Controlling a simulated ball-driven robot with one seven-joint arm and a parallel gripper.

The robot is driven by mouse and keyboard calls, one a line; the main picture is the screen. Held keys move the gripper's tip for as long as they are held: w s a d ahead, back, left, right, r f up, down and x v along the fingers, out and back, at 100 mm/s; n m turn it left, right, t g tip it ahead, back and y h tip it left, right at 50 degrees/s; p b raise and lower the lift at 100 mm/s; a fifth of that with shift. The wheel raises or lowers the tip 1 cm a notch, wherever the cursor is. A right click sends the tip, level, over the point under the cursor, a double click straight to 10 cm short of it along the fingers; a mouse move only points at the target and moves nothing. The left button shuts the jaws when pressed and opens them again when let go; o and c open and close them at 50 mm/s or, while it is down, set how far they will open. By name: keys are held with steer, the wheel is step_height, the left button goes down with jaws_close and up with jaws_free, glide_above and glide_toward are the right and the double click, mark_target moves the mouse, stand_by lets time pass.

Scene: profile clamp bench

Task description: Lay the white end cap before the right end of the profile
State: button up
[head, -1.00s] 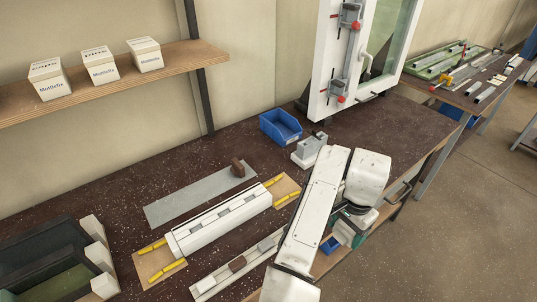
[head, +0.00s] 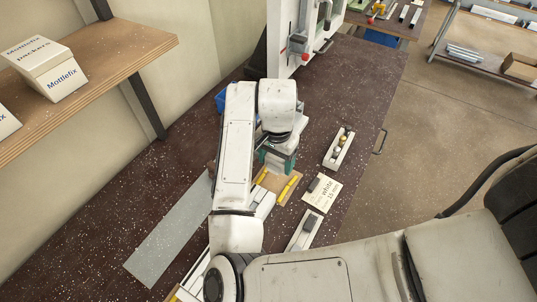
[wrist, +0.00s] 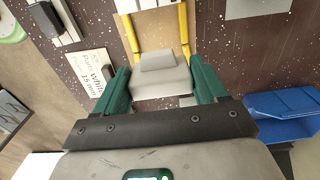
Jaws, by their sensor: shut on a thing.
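My gripper (wrist: 160,88) is shut on the white end cap (wrist: 168,72), a pale block between its green fingers in the wrist view. In the head view my gripper (head: 276,160) is over the wooden board with yellow strips at the profile's right end. The white profile (head: 262,203) is partly hidden by my arm; its end shows at the top of the wrist view (wrist: 150,4). The cap is over the board (wrist: 160,38), between or just short of the yellow strips. I cannot tell whether it touches the board. My arm hides the cap in the head view.
A card reading "white 15 mm" (head: 322,191) lies on the bench, near a white tray of small parts (head: 340,148). A blue bin (wrist: 285,117) is right in the wrist view. A grey sheet (head: 168,238) lies left of the profile. A window frame (head: 290,35) stands behind.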

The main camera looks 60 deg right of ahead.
steer(key=shift+f+b, duration=2.45)
steer(key=shift+f, duration=0.65)
steer(key=shift+f, duration=0.2)
steer(key=o, duration=1.1)
steer(key=shift+r+p, duration=3.5)
steer(key=shift+r, duration=0.55)
